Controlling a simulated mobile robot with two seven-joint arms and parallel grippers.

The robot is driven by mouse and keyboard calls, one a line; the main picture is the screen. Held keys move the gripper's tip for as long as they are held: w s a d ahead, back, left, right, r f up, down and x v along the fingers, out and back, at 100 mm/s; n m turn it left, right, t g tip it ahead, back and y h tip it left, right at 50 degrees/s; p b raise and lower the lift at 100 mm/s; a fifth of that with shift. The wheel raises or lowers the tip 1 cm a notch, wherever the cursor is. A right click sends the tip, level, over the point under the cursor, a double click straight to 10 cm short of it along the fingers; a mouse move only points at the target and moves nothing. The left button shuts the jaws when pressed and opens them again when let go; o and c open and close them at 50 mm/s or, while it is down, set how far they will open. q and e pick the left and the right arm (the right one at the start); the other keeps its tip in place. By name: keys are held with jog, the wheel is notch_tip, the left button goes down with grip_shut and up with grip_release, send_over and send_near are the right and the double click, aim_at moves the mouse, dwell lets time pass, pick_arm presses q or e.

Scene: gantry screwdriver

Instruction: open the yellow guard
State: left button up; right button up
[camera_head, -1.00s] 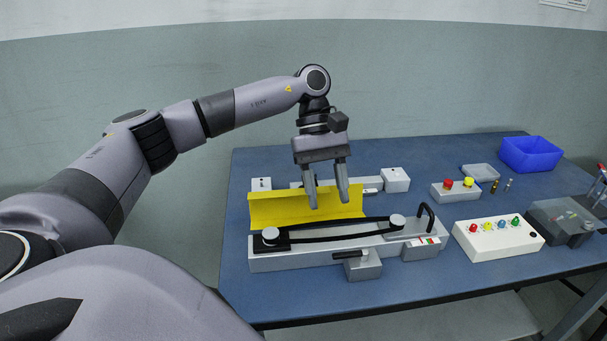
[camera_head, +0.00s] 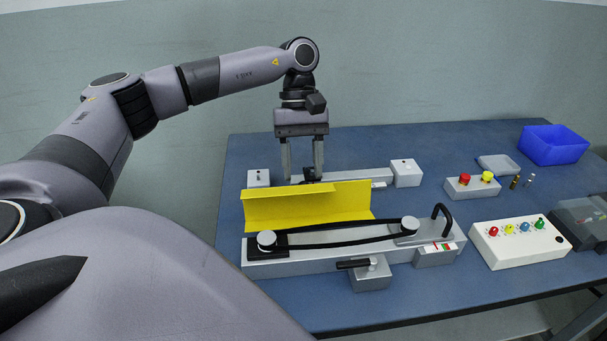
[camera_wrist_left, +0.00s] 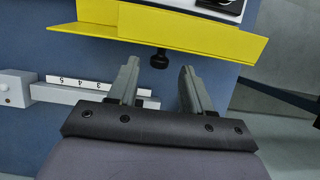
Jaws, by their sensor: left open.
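The yellow guard (camera_head: 310,209) is a long bent sheet standing along the back of the grey belt fixture (camera_head: 320,262). The belt and its two pulleys show in front of it. In the left wrist view the guard (camera_wrist_left: 190,38) crosses the top, with a black knob (camera_wrist_left: 159,59) at its near edge. My left gripper (camera_head: 303,178) is open, pointing down behind the guard. In the left wrist view its fingertips (camera_wrist_left: 160,68) lie on either side of the knob, a little short of it; contact cannot be told. My right gripper is not in view.
A grey rail with a scale (camera_wrist_left: 95,88) lies behind the guard, by my gripper. To the right are a box with red and yellow buttons (camera_head: 471,188), a white panel with several coloured buttons (camera_head: 519,243) and a blue bin (camera_head: 553,146). The blue table is clear at the back.

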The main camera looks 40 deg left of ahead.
pick_arm(q)
jog(key=shift+x, duration=1.05)
grip_shut()
jog(key=shift+s+d+r+t+y, duration=0.2)
jog(key=shift+d+r+t+y, duration=0.1)
jog(key=shift+r+t+y, duration=0.15)
jog(key=shift+s+d+r+t+y, duration=0.25)
jog(key=shift+d+r+t+y, duration=0.1)
jog(key=shift+y, duration=0.2)
grip_release()
notch_tip(320, 180, up, 7)
jog(key=a, duration=0.1)
jog(key=shift+w+p, duration=0.35)
jog(key=shift+p, duration=0.1)
